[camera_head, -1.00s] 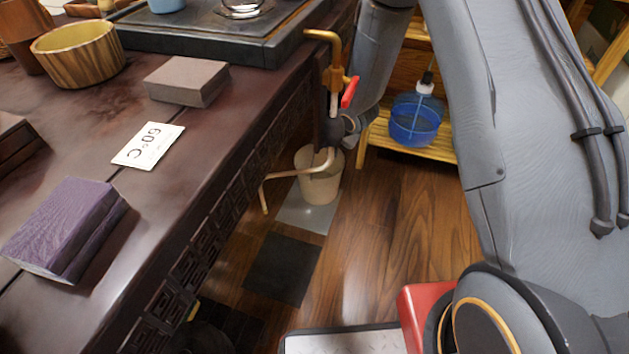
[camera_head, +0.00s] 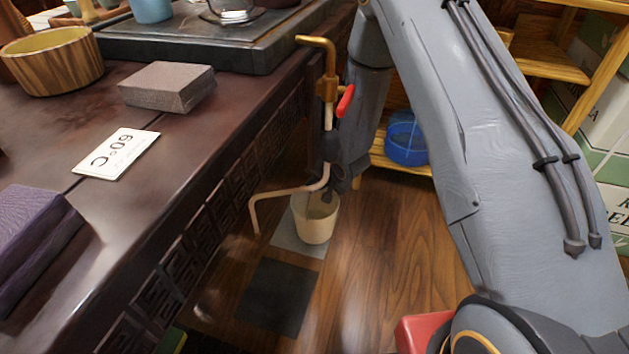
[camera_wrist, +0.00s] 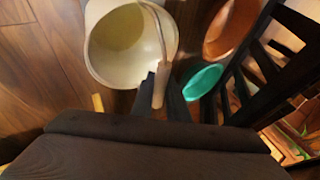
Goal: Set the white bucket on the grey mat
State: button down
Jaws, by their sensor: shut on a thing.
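The white bucket (camera_head: 316,222), cream in this light, stands upright in the head view beside the dark table. It overlaps the light grey mat (camera_head: 284,236) on the floor; I cannot tell whether its base touches the mat. In the wrist view the open, empty bucket (camera_wrist: 110,50) shows from above with its handle raised. My gripper (camera_head: 333,186) is just above the bucket's rim, partly hidden behind the pipe. In the wrist view my gripper (camera_wrist: 165,92) is shut on the handle's pale grip (camera_wrist: 160,85).
A copper pipe (camera_head: 280,192) bends down close to the bucket, below a tap with a red lever (camera_head: 345,100). A black mat (camera_head: 275,297) lies nearer me. A wooden shelf with a blue container (camera_head: 406,142) stands behind. Wooden floor (camera_head: 385,250) is clear at right.

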jog(key=shift+w+r, duration=0.1)
jog(key=shift+w, duration=0.05)
jog(key=c, duration=1.7)
grip_release()
jog(key=p+v, duration=0.5)
jog(key=v, duration=0.7)
jog(key=shift+d, duration=0.1)
